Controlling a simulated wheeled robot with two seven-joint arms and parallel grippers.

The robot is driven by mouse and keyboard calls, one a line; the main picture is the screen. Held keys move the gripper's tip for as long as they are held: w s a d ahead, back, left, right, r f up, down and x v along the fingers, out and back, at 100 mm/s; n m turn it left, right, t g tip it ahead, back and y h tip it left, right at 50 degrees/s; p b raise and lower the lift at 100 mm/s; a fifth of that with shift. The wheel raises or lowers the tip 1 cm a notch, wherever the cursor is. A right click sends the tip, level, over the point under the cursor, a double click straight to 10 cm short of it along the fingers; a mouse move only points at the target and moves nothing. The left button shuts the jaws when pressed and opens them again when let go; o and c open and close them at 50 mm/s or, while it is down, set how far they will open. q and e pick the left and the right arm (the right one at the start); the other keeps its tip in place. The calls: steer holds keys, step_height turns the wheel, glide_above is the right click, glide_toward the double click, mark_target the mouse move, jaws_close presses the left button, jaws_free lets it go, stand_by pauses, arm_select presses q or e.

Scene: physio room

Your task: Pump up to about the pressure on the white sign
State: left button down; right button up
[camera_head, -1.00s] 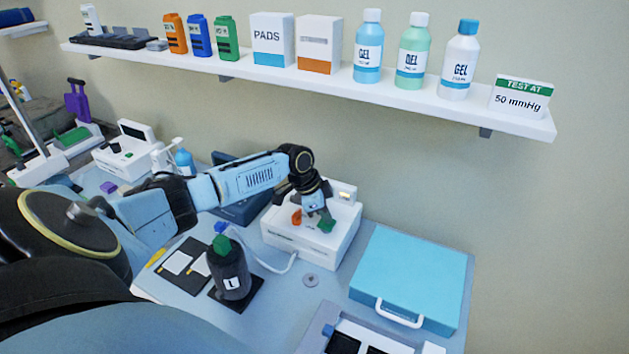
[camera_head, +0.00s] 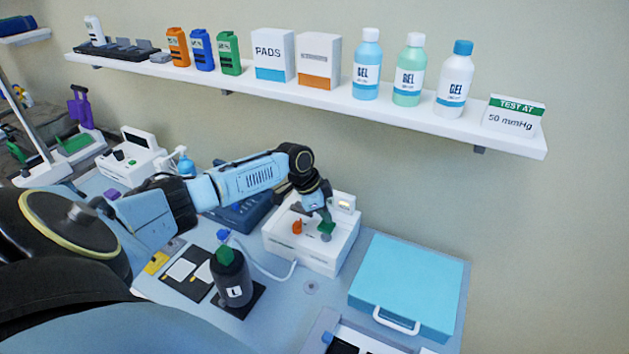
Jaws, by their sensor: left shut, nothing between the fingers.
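The white sign (camera_head: 514,116) with a green band reads "TEST AT 50 mmHg" and stands at the shelf's right end. A white pump unit (camera_head: 326,258) sits on the table, with an orange control (camera_head: 297,227), a green control (camera_head: 327,228) and a small lit display (camera_head: 344,202) on top. The display's reading is too small to make out. A hose runs from the unit toward a dark cylinder (camera_head: 232,280) marked "L" with a green top. My left gripper (camera_head: 321,217) points down, shut and empty, at the green control; contact is unclear. My right gripper is out of view.
A light blue case (camera_head: 410,285) lies right of the unit. A dark blue case (camera_head: 240,212) lies behind my left arm. The wall shelf (camera_head: 400,110) holds bottles, boxes and small devices above. A small grey disc (camera_head: 311,287) lies on the table between them.

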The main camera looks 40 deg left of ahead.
arm_select(q)
steer(key=shift+r, duration=0.1)
step_height(320, 180, up, 2)
steer(key=shift+r+p, duration=0.1)
steer(key=shift+p, duration=0.25)
steer(key=shift+r, duration=1.35)
